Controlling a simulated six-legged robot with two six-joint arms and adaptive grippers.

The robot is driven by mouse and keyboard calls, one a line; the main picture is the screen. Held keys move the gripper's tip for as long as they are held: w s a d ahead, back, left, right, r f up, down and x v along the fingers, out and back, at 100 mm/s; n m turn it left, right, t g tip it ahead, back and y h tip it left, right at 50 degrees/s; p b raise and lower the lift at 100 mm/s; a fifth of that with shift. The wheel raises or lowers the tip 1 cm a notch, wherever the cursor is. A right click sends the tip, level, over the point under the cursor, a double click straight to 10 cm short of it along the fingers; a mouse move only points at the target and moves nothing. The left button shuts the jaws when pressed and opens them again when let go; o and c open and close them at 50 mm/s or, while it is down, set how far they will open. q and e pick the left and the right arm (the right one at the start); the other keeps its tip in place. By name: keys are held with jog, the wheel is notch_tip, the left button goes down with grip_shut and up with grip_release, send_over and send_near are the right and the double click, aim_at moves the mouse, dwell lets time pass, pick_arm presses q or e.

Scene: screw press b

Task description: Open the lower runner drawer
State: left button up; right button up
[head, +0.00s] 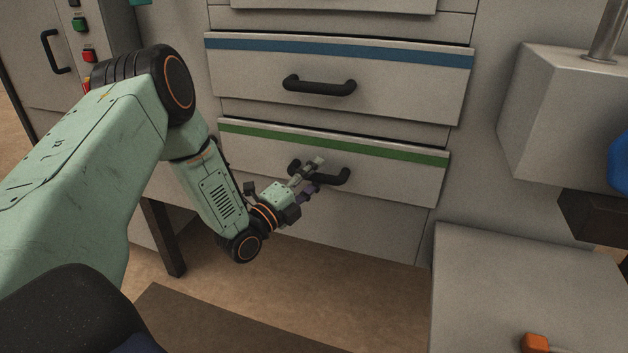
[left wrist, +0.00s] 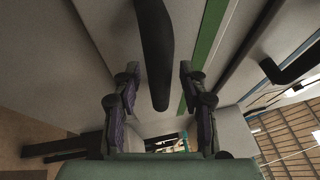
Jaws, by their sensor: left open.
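The lower drawer (head: 400,182) is a grey front with a green stripe along its top and a black bar handle (head: 335,179). Whether this drawer is fully closed I cannot tell. My left gripper (head: 311,174) is at the left part of that handle and hides some of it. In the left wrist view the dark handle (left wrist: 156,45) runs between the two spread fingers of the left gripper (left wrist: 158,80), with a gap on each side. The green stripe (left wrist: 206,45) shows beside it. My right gripper is not in view.
A blue-striped drawer (head: 405,80) with a black handle (head: 319,86) is directly above. A grey box (head: 560,120) stands out at the right, above a low grey surface (head: 520,290) with an orange block (head: 535,343). Brown floor (head: 320,290) is open below the drawer.

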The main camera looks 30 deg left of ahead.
pick_arm(q)
jog(key=shift+c, duration=0.5)
grip_shut()
